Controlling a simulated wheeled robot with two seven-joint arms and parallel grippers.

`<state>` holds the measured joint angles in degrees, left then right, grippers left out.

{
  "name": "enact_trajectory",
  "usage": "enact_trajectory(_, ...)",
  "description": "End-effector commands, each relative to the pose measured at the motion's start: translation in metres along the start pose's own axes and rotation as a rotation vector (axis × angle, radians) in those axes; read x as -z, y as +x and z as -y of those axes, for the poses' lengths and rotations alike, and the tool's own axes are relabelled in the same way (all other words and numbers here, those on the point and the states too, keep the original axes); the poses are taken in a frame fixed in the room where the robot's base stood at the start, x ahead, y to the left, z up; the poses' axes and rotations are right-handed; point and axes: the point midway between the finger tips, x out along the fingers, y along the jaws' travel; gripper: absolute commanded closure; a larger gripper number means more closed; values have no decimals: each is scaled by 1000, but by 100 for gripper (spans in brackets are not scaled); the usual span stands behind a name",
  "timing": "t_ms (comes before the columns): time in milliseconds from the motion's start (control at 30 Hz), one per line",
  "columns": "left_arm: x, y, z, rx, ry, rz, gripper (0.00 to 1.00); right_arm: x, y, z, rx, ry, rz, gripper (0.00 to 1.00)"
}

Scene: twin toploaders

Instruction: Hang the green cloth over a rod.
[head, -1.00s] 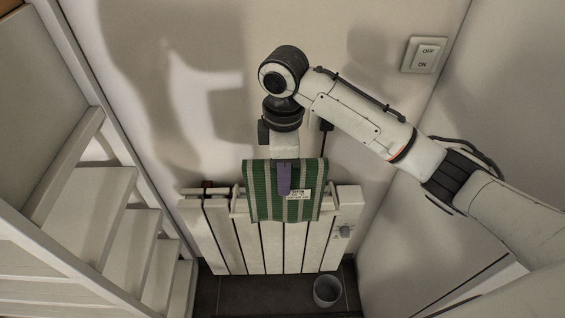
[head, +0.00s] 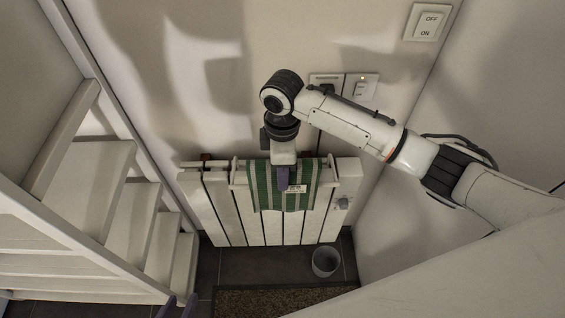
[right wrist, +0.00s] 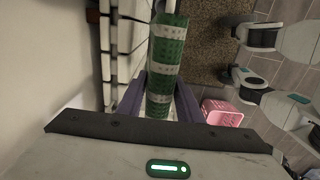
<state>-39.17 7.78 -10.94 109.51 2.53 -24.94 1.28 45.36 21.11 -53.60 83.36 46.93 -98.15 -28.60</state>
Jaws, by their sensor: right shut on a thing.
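The green cloth (head: 263,190), with white stripes and a small white label, hangs down in front of the white heater. A white rod (head: 239,184) runs along the heater's top front, its middle hidden by the cloth. My right gripper (head: 283,184) is shut on the cloth from above, its purple finger over the cloth's front. In the right wrist view the cloth (right wrist: 166,55) lies between the two purple fingers. Whether the cloth rests on the rod I cannot tell. My left gripper (head: 178,306) shows only its purple fingertips at the bottom edge, apart and empty.
The white slatted heater (head: 215,215) stands against the wall. A grey bucket (head: 325,261) is on the dark floor beside a brown mat (head: 265,301). White stairs (head: 110,205) close off the left. A pink basket (right wrist: 222,113) shows in the right wrist view.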

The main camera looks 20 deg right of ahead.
Motion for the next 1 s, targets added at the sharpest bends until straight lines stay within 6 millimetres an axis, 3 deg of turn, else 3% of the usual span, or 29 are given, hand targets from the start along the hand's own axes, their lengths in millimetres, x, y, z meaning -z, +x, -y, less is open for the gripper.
enact_trajectory(600, -24, 19, 2, 1, -1, 8, 69, 0, 65, 0, 1, 0, 0, 100)
enact_trajectory(1000, -29, 25, 3, 1, -1, 9, 69, 0, 84, 0, 0, -1, 0, 100)
